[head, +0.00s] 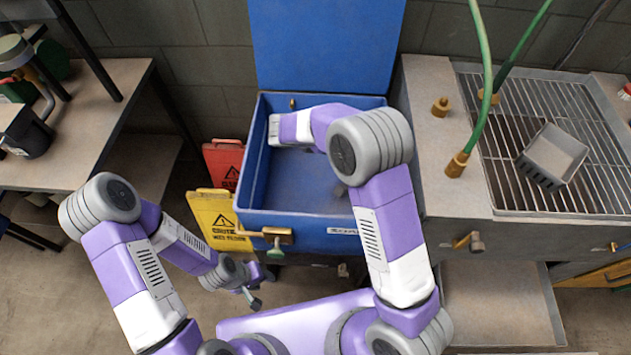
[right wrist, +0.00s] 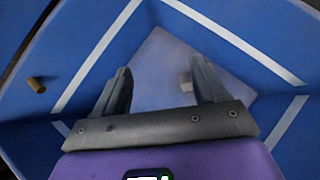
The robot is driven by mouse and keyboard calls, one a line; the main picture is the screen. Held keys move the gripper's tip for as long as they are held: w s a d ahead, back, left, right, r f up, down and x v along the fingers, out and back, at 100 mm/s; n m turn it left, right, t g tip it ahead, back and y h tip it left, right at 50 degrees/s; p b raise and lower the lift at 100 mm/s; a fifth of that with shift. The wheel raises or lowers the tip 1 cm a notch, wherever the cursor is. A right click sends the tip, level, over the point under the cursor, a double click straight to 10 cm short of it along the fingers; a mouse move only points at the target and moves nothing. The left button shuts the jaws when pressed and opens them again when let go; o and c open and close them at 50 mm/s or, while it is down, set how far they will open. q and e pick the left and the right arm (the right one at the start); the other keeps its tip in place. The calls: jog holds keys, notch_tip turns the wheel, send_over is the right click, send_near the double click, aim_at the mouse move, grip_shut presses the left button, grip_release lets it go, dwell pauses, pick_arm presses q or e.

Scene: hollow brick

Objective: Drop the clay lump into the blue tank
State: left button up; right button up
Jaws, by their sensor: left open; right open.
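The blue tank (head: 350,222) stands open in the middle of the head view, its lid raised behind it. My right arm reaches over it; its gripper's fingers are hidden in that view. In the right wrist view my right gripper (right wrist: 160,70) is open above the tank's pale floor. A small pale lump (right wrist: 186,80), probably the clay lump, shows beside the right-hand finger; whether it touches the floor is unclear. My left gripper (head: 262,289) is open and empty, low in front of the tank.
A yellow caution sign (head: 217,218) and a red one (head: 222,163) stand left of the tank. At right, a counter has a metal grate (head: 550,100) with a grey hollow block (head: 553,155) and green hoses (head: 482,90). A bench (head: 75,135) is at left.

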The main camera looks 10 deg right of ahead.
jog(key=p+v, duration=0.2)
jog(key=v, duration=0.5)
jog(key=shift+a+r, duration=0.2)
jog(key=shift+s+f, duration=0.1)
jog(key=shift+s, duration=0.1)
